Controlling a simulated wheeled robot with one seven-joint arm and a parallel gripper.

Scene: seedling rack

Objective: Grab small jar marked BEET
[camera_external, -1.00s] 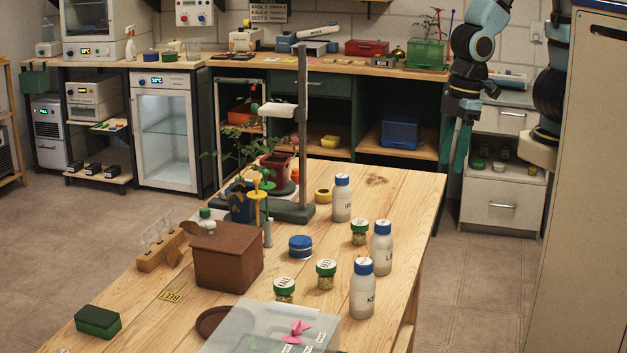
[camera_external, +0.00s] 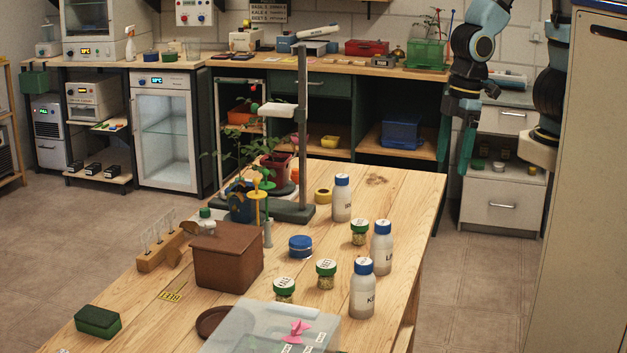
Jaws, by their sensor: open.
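Three small glass jars with green lids and pale labels stand upright on the wooden table: one at the back (camera_external: 359,238), one in the middle (camera_external: 326,281) and one at the front left (camera_external: 284,296), partly hidden by a clear box. My gripper (camera_external: 454,160) hangs pointing down beyond the table's right edge. Its two teal fingers are spread apart with nothing between them, well away from the jars.
White bottles with blue caps stand close to the jars: front (camera_external: 362,297), right (camera_external: 381,255) and back (camera_external: 342,204). A blue-lidded tin (camera_external: 300,248), brown box (camera_external: 222,268), clear box (camera_external: 243,334) and metal stand (camera_external: 303,150) are also there. The table's back right is mostly clear.

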